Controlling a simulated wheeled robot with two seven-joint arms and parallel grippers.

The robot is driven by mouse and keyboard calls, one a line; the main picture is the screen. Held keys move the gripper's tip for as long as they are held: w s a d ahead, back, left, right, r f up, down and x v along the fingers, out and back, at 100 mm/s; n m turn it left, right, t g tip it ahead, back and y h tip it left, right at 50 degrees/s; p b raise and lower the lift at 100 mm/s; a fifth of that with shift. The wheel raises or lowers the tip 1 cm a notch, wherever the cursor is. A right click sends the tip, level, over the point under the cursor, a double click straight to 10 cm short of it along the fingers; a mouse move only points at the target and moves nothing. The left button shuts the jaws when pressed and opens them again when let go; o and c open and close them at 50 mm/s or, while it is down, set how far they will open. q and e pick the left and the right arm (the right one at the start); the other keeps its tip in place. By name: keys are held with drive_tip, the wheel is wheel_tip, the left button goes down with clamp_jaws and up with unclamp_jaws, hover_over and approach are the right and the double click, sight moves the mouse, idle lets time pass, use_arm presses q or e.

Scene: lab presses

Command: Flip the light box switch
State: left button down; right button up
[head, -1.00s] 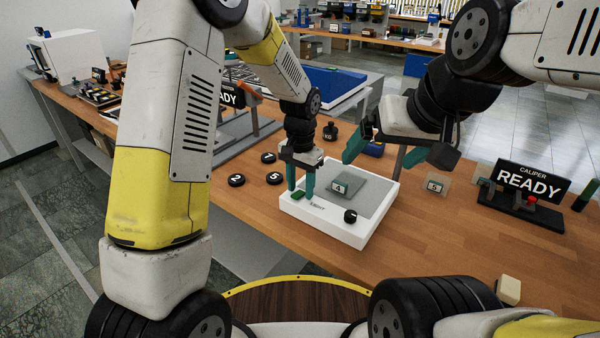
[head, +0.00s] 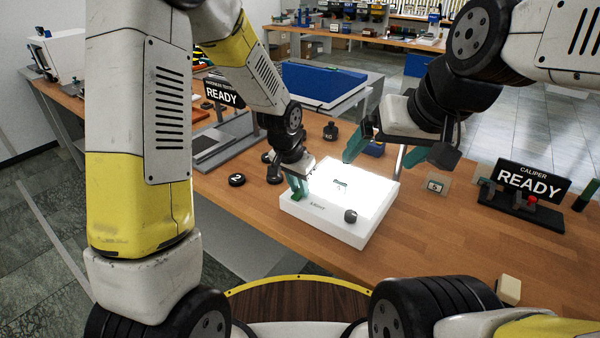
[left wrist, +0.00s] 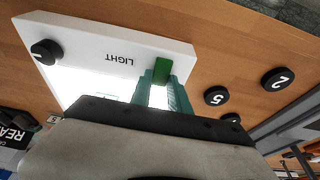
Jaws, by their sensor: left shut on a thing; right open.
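The white light box (head: 320,222) stands on the wooden bench, and its top panel (head: 365,190) glows bright white. It also shows in the left wrist view (left wrist: 95,38), with the word LIGHT on its front rim. The green switch (left wrist: 177,70) is at the box's front left corner, by my left fingertips. My left gripper (head: 298,188) is shut on the switch, its teal fingers partly hiding it in the head view. A black knob (head: 350,215) sits at the box's front right. My right gripper (head: 395,150) is open and empty above the far side of the box.
A labelled clear plate (head: 339,185) lies on the glowing panel; another small plate (head: 436,186) stands right of the box. Black numbered pucks (head: 236,180) lie left of it. A caliper READY sign (head: 530,180) stands at right.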

sight(293, 201)
use_arm(q)
drive_tip(key=shift+s+t+h, duration=0.1)
drive_tip(key=shift+t+h, duration=0.2)
drive_tip(key=shift+t, duration=0.1)
drive_tip(key=c, duration=1.2)
unclamp_jaws()
drive_tip(key=shift+c, duration=0.2)
drive_tip(key=v, duration=0.8)
drive_tip(key=shift+a, duration=0.1)
